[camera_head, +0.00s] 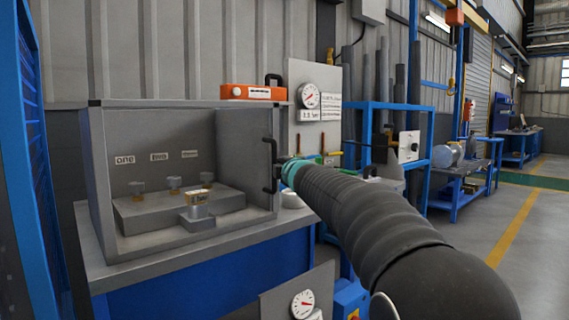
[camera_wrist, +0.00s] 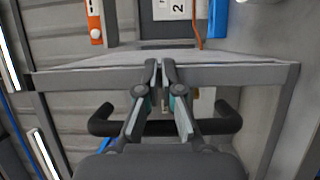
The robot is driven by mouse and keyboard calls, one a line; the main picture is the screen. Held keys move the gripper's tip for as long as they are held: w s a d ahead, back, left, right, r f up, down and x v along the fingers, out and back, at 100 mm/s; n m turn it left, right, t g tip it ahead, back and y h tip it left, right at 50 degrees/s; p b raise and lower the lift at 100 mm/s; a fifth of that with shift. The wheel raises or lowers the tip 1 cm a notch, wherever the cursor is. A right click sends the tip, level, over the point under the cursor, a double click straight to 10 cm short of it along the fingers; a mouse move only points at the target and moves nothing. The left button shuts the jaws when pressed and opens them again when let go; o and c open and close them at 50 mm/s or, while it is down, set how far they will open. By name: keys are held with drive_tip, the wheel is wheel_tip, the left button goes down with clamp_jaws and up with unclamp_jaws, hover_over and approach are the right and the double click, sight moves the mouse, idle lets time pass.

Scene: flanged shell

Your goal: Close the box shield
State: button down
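The grey metal box (camera_head: 95,180) is open at the front, with small fittings on a stepped block inside. Its shield (camera_head: 248,150) stands swung open at the box's right side, with a black handle (camera_head: 268,165) on its outer edge. My gripper (camera_head: 285,170) is at the handle from the right. In the wrist view the fingers (camera_wrist: 161,72) lie over the middle of the black handle (camera_wrist: 105,126), their tips close together. No object shows between the tips. Whether the fingers touch the handle is hidden.
The box stands on a blue-fronted bench (camera_head: 215,275). A blue rack (camera_head: 395,106) with pipes stands behind my arm. Open floor lies right.

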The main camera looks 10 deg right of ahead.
drive_tip(key=s+d+p, duration=0.1)
drive_tip(key=s+d, duration=0.4)
drive_tip(key=d, duration=0.7)
drive_tip(key=s+d+f+m+g+h, duration=0.35)
drive_tip(key=d+f+m+h, duration=0.35)
drive_tip(key=d+f+m, duration=0.3)
drive_tip(key=s+a+f+m+g, duration=0.25)
drive_tip(key=s+f, duration=0.35)
drive_tip(key=s, duration=0.3)
drive_tip(key=s+a+f+m+g+y, duration=0.1)
drive_tip(key=s+a+f+m+g, duration=0.25)
drive_tip(key=s, duration=0.55)
drive_tip(key=s+a+f+m+g, duration=0.1)
drive_tip(key=s+f+m+g, duration=0.2)
drive_tip(key=s+f, duration=0.5)
drive_tip(key=s+a+y, duration=0.1)
drive_tip(key=s+a, duration=0.3)
drive_tip(key=s, duration=0.4)
drive_tip(key=s+a+f+m+y, duration=0.1)
drive_tip(key=s+a, duration=0.3)
drive_tip(key=s, duration=0.4)
drive_tip(key=shift+s+a+f+y, duration=0.25)
drive_tip(key=shift+s+a+y, duration=0.1)
drive_tip(key=shift+s+y, duration=0.05)
